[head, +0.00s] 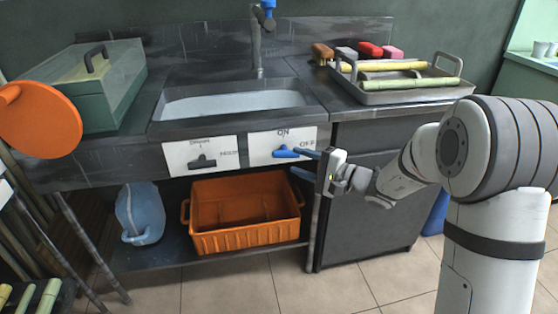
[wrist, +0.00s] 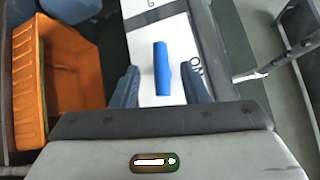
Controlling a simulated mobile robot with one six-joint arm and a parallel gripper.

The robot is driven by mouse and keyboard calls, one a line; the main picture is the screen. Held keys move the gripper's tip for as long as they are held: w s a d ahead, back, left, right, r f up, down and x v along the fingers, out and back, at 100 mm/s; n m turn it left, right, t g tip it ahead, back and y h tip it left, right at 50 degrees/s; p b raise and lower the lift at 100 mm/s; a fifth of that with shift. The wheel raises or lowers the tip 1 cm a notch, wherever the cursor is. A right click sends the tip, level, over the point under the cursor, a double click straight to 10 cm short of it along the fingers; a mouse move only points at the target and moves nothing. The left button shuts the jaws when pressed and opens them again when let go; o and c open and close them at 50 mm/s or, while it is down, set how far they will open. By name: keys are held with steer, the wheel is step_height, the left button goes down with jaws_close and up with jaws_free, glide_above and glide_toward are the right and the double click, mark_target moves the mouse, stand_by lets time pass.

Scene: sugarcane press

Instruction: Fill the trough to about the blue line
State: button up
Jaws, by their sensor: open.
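The trough (head: 235,104) is a basin with a pale inside, set in the dark counter. I cannot make out a blue line or water in it. A tap (head: 257,45) with a blue top stands behind it. Below the basin, a white panel marked ON and OFF carries a blue handle (head: 286,153), which lies about level, toward the OFF side. My gripper (head: 303,164) is at the right end of this panel. In the wrist view, the blue handle (wrist: 162,68) shows between the two blue fingers of my open gripper (wrist: 160,86); I cannot tell whether they touch.
A drain panel with a dark handle (head: 203,161) is to the left. Below are an orange crate (head: 247,240) and a blue jug (head: 140,213). A tray (head: 402,95) with cane pieces stands on the right counter, a green box (head: 107,103) on the left.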

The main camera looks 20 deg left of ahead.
mark_target(283, 156)
steer(key=b+x, duration=0.1)
steer(key=x, duration=0.6)
steer(key=shift+a+r+b, duration=0.1)
steer(key=shift+a+b, duration=0.05)
steer(key=shift+b, duration=0.2)
jaws_close()
